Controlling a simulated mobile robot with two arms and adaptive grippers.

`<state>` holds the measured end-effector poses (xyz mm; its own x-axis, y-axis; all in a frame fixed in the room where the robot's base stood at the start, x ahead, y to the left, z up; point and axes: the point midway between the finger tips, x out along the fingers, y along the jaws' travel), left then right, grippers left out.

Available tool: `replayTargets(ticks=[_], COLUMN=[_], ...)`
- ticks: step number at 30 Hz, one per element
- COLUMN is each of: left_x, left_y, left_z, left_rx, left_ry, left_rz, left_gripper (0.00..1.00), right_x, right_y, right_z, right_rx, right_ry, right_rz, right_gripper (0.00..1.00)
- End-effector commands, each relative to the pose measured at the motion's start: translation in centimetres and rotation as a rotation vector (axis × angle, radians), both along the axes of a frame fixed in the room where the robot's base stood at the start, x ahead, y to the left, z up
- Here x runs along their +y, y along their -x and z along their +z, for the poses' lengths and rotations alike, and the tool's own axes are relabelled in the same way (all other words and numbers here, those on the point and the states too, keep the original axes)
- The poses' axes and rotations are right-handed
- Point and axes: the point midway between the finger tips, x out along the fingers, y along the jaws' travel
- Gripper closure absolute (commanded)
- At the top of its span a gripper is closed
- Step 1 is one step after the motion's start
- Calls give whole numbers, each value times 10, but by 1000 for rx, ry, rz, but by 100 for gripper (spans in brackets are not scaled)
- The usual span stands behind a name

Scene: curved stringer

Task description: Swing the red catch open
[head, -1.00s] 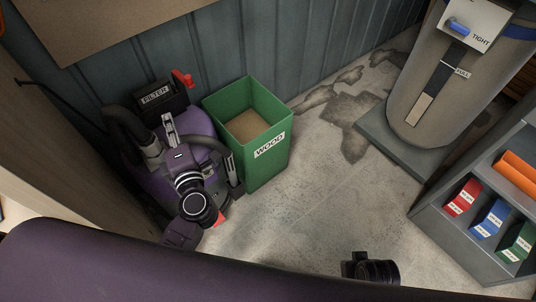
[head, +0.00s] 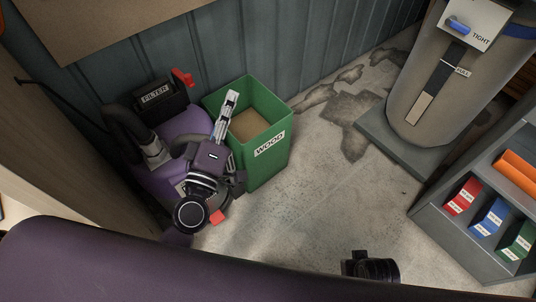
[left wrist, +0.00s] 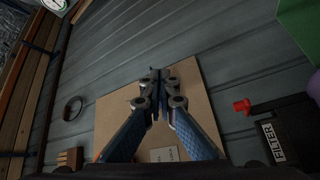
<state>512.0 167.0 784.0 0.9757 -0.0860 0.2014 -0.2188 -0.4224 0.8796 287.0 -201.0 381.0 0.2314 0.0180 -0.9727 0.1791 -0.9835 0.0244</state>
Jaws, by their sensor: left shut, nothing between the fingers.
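A red catch (head: 183,77) sticks up at the right end of the black FILTER box (head: 155,94) on the purple machine (head: 187,128). The catch also shows in the left wrist view (left wrist: 242,106), right of my fingers, next to the FILTER label. A second red part (head: 218,216) shows low on the machine, partly behind my arm. My left gripper (head: 231,98) is shut and empty, its fingers over the green bin, right of and a little below the upper catch in the head view. Its shut fingers also show in the left wrist view (left wrist: 157,78).
The green WOOD bin (head: 268,168) stands right beside the machine. A ribbed wall (head: 240,40) is close behind. A grey shelf (head: 440,222) with colored boxes and a large tan drum (head: 440,110) stand at the right. The middle floor is clear.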

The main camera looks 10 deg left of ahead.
Motion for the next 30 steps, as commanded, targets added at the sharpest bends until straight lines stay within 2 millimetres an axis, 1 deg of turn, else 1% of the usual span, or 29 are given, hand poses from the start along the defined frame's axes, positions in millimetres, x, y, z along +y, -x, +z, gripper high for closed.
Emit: replayTargets(ticks=[3,8,12,15,19,24,30], left_x=[-22,-51,-71,-83,-93,-97,-98], left_y=[5,15,25,33,44,55,63], left_z=[-2,-13,-28,-43,-64,-86,-101], left_rx=[16,53,100,140,199,265,309], left_ry=[-83,-209,-322,-402,-499,-591,-646], left_rz=[-78,-182,-267,-322,-385,-438,-469], left_gripper=[100,100,100,100,100,100,100], right_x=[0,0,0,0,0,0,0], right_y=[0,0,0,0,0,0,0], right_z=[0,1,1,2,3,4,4], right_rx=[0,0,0,0,0,0,0], right_ry=[0,0,0,0,0,0,0], right_rz=[0,0,0,0,0,0,0], right_gripper=[100,100,100,100,100,100,100])
